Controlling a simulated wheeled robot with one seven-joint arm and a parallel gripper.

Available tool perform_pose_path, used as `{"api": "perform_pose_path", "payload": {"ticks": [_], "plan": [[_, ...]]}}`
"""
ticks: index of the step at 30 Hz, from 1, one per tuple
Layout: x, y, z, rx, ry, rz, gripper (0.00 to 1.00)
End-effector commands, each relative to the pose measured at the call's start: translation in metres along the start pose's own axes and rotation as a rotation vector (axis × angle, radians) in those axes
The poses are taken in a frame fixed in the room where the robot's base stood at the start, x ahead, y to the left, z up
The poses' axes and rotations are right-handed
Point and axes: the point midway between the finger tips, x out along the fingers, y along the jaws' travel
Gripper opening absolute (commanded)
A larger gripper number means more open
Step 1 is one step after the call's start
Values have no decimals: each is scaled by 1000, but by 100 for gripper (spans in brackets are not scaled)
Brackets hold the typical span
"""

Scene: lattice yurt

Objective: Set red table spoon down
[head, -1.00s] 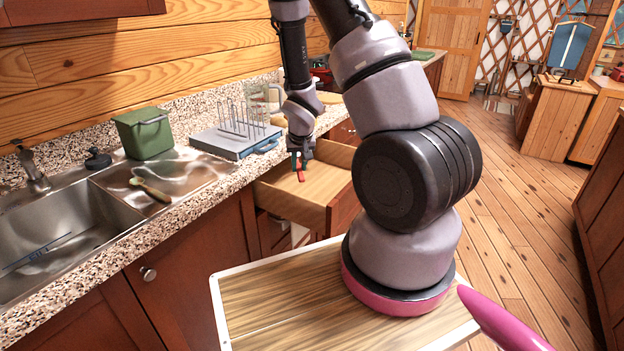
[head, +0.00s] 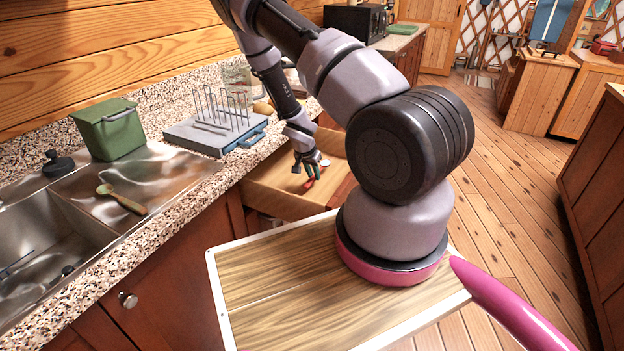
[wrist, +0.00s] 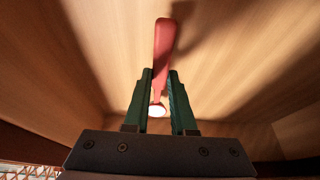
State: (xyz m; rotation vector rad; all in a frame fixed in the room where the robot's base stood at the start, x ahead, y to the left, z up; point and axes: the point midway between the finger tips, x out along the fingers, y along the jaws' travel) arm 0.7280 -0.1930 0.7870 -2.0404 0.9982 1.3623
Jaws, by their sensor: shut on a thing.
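The red table spoon (wrist: 162,50) is between the two green fingers of my gripper (wrist: 160,78) in the wrist view. Its red handle points away from the palm, and a pale round end shows between the fingers near the palm. In the head view, my gripper (head: 308,164) is at the open drawer (head: 264,197), with red of the spoon (head: 309,184) showing below the fingertips. The wooden drawer floor (wrist: 110,50) lies behind the spoon in the wrist view. I cannot tell whether the spoon touches it.
The speckled counter (head: 190,190) runs left of the drawer. On it are a dish rack (head: 215,132) and a green bin (head: 110,130) by the sink (head: 40,240). A wooden spoon (head: 122,199) lies on the drainboard. Open floor (head: 500,190) lies to the right.

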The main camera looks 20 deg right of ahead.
Motion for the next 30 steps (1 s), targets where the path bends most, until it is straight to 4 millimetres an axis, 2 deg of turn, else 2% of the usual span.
{"api": "perform_pose_path", "payload": {"ticks": [1,5,17,18,19,20,30], "plan": [[9,0,4,-5,0,2,0],[21,0,8,-3,0,1,0],[25,0,10,-1,0,-1,0],[24,0,10,-1,0,-1,39],[24,0,10,-1,0,-1,50],[24,0,10,-1,0,-1,54],[19,0,8,0,0,-1,54]]}}
